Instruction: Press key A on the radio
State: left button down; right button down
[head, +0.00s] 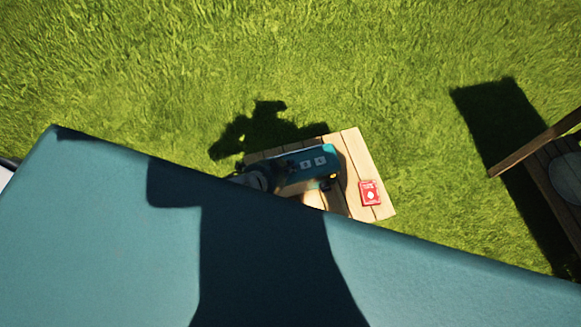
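The radio (300,176) appears to be the teal object with a few small pale square keys on its upper face. It sits on a small slatted wooden table (360,160) in the middle of the head view. The key letters are too small to read, so I cannot tell which one is key A. My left gripper (254,181) seems to be the grey and dark shape at the radio's left end, partly in shadow. Whether it touches the radio, and how its fingers stand, I cannot tell. My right gripper is not in view.
A red card-like box (370,193) lies at the table's right end. A large teal surface (100,230) fills the foreground and hides the table's near side. A wooden bench or frame (535,143) with a round grey thing (567,178) stands far right. Grass surrounds the table.

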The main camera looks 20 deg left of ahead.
pick_arm(q)
jog(key=shift+f, duration=0.4)
jog(key=shift+r, duration=0.1)
dwell(0.4)
jog(key=shift+r+p, duration=0.7)
notch_tip(320, 180, up, 5)
jog(key=p, duration=0.5)
jog(key=shift+r, duration=0.1)
dwell(0.5)
